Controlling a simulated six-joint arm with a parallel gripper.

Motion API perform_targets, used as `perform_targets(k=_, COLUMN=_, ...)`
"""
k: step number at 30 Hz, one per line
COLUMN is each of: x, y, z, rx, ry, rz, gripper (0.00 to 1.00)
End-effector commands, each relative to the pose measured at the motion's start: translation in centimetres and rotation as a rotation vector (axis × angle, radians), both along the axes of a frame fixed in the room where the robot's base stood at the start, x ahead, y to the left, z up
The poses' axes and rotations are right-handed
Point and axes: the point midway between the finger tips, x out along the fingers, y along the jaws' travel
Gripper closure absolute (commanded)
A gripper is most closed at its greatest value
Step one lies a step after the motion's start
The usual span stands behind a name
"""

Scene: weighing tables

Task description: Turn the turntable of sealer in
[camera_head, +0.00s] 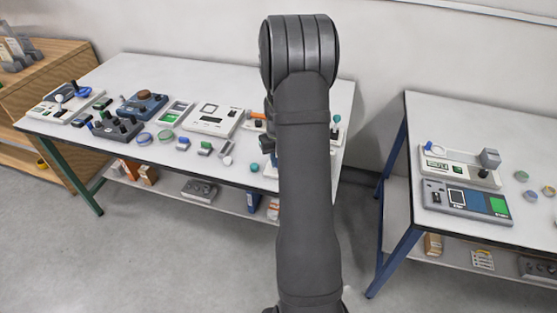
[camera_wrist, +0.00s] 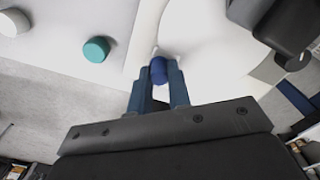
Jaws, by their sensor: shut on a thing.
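In the wrist view my gripper (camera_wrist: 158,80) has its two blue fingers closed around a small blue knob (camera_wrist: 158,68). The knob sits at the edge of a broad white rounded surface (camera_wrist: 205,60), which looks like the sealer's turntable; its full outline is cut off. A dark grey part (camera_wrist: 275,22) rises over the white surface at the upper right. In the head view my arm covers my gripper and most of the device at the right end of the left table, so the knob cannot be seen there.
A teal cylinder (camera_wrist: 96,49) and a white cylinder (camera_wrist: 13,22) stand left of the gripper on the table. In the head view the left table (camera_head: 150,68) holds several devices, including a white scale (camera_head: 212,120). A right table (camera_head: 460,120) stands across a floor gap.

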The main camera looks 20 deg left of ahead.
Motion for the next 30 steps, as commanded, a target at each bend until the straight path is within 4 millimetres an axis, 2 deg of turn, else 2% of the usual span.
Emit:
perform_targets(k=16, x=0.16, y=0.14, z=0.09, rx=0.002, ry=-0.002, rz=-0.014, gripper=1.00)
perform_targets(k=17, x=0.16, y=0.14, z=0.09, rx=0.002, ry=-0.002, rz=-0.014, gripper=0.81)
perform_targets(k=20, x=0.14, y=0.13, z=0.07, rx=0.002, ry=-0.002, rz=-0.014, gripper=0.61)
perform_targets(k=30, x=0.11, y=0.09, z=0.30, rx=0.001, ry=-0.002, rz=-0.013, gripper=0.61)
